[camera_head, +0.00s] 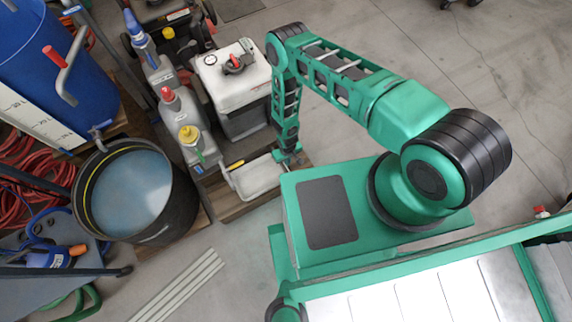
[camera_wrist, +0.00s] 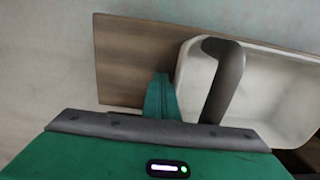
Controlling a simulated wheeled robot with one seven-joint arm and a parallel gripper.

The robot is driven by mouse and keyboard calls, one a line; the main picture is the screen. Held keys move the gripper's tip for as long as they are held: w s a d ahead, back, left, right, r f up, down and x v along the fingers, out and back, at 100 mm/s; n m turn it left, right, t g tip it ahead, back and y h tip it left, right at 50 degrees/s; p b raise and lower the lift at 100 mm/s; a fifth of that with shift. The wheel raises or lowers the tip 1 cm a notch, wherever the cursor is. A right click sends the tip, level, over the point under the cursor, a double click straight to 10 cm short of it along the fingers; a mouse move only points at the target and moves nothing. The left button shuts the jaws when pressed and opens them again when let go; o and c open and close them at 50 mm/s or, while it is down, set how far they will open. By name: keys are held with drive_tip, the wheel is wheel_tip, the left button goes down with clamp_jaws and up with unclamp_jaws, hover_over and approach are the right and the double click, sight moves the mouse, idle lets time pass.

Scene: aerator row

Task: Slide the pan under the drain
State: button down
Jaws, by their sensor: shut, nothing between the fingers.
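The pan (camera_head: 262,177) is a shallow pale grey tray on a wooden board, in front of a white-topped unit with a dark lower body. It also shows at the right of the wrist view (camera_wrist: 275,95), cut off by the frame edge. My gripper (camera_head: 287,158) is low at the pan's right end; contact cannot be told. In the wrist view, a green finger (camera_wrist: 161,97) is beside the pan's rim. A curved dark grey bar (camera_wrist: 226,80) crosses the pan's near end; I cannot tell what it belongs to. My gripper is shut and empty. I cannot pick out the drain.
The white-topped unit (camera_head: 232,78) stands behind the pan. Grey bottles with red (camera_head: 180,112) and yellow (camera_head: 190,145) caps stand left of it. A black tub (camera_head: 176,205) of bluish liquid stands below a blue drum (camera_head: 50,60).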

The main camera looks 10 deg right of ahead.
sight(273, 172)
drive_tip(key=shift+s+a, duration=0.4)
drive_tip(key=shift+a, duration=0.8)
drive_tip(key=shift+s+a, duration=0.35)
drive_tip(key=shift+a, duration=0.85)
drive_tip(key=shift+s+a, duration=0.4)
drive_tip(key=shift+a, duration=0.8)
drive_tip(key=shift+w+d+r, duration=0.15)
drive_tip(key=shift+d+r, duration=0.35)
drive_tip(key=shift+r, duration=1)
drive_tip(key=shift+w+d+r, duration=0.2)
drive_tip(key=shift+d+r, duration=0.3)
drive_tip(key=shift+r, duration=1)
drive_tip(key=shift+w+d+r, duration=0.15)
drive_tip(key=shift+d+r, duration=0.35)
drive_tip(key=shift+r, duration=1)
